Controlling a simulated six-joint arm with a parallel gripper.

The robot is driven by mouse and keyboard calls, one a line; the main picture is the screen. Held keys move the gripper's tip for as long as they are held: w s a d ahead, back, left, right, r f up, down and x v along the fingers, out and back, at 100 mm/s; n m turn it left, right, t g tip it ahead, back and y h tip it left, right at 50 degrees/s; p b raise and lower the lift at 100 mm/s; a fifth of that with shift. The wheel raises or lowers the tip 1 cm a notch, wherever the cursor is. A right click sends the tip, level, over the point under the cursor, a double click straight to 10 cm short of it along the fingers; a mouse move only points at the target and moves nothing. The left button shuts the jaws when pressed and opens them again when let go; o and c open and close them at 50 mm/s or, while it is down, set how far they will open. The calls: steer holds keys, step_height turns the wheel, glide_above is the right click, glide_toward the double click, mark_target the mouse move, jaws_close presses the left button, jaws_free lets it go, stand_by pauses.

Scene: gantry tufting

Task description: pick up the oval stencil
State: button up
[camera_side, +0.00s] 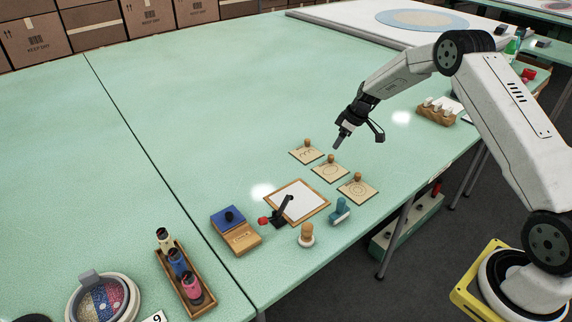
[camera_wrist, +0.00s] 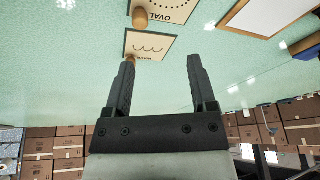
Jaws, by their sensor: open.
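The oval stencil (camera_side: 323,176) is a tan card with an upright wooden knob, lying flat on the green table as the middle one of three cards. In the wrist view the oval stencil (camera_wrist: 178,14), lettered "OVAL", is cut off by the top edge, its knob at its left. A wave stencil (camera_side: 299,153) lies behind it; the wave stencil (camera_wrist: 146,52) is nearer the fingers in the wrist view. My gripper (camera_side: 341,142) is open and empty, above the table near the wave and oval stencils. The wrist view shows my gripper (camera_wrist: 159,62) with both fingers apart.
A ringed stencil (camera_side: 368,196) lies in front of the oval one. A wood-framed white board (camera_side: 318,211), blue-lidded box (camera_side: 239,242), teal tool (camera_side: 340,211) and wooden-knobbed stamp (camera_side: 306,238) stand nearby. The table (camera_side: 220,100) is clear behind and left of the cards.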

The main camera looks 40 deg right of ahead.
mark_target(332, 156)
steer(key=shift+w+d+f+n, duration=0.15)
steer(key=shift+w+d+f, duration=0.15)
steer(key=shift+d+f, duration=0.25)
steer(key=shift+w+d+f+n, duration=0.15)
steer(key=shift+w+d+f, duration=0.1)
steer(key=shift+d+f, duration=0.25)
steer(key=shift+x, duration=1.2)
steer(key=shift+w+f, duration=0.1)
steer(key=shift+x, duration=2.45)
steer(key=shift+d, duration=0.1)
jaws_close()
